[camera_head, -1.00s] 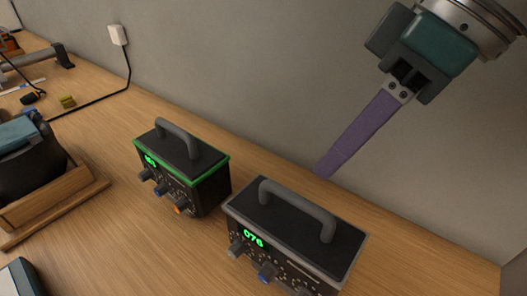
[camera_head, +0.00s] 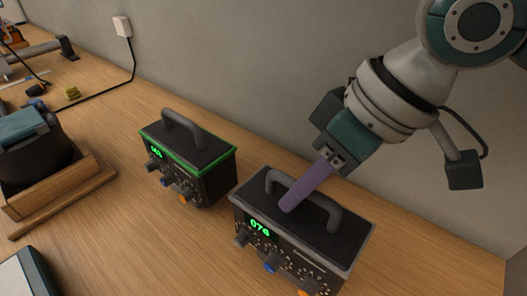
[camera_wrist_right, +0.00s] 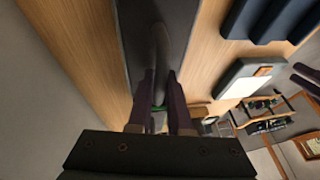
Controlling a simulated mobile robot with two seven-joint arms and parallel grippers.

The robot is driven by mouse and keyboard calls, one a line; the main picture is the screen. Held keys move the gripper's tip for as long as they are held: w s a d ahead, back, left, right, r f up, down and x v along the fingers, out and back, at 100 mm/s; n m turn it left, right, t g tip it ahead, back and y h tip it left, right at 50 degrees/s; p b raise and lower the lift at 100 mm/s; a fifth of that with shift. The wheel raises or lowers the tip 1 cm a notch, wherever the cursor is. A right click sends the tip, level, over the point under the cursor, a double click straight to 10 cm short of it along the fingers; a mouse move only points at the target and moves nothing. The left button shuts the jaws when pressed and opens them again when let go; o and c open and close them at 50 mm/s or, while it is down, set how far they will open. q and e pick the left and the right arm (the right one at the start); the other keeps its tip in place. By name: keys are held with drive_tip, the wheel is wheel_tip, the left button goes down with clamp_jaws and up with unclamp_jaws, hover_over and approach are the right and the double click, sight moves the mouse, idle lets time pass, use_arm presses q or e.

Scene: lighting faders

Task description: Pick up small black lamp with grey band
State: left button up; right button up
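The small black lamp with a grey band (camera_head: 250,203) stands upright on the wooden table. It is box-shaped, with a grey arched handle (camera_head: 333,217), a green "076" display and knobs on its front. My right gripper (camera_head: 288,209) reaches down over it from the upper right, its purple fingers overlapping the handle in the head view. In the right wrist view the two fingers (camera_wrist_right: 161,92) are apart, with the handle (camera_wrist_right: 160,45) between them. Whether they touch it is unclear. My left gripper is not in view.
A similar black lamp with a green band (camera_head: 215,163) stands close by to the left. A wooden stand (camera_head: 70,200) with a dark device is farther left. The grey wall (camera_head: 240,60) rises close behind the lamps. Table between stand and lamps is clear.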

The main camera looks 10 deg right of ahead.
clamp_jaws()
idle(0.8)
drive_tip(key=shift+w+a+r, duration=0.1)
drive_tip(key=shift+r, duration=0.15)
drive_tip(key=shift+r, duration=0.1)
drive_tip(key=shift+r, duration=0.6)
wheel_tip(320, 180, up, 18)
drive_tip(key=p, duration=0.1)
drive_tip(key=shift+r+p, duration=0.25)
drive_tip(key=shift+p, duration=0.15)
idle(0.3)
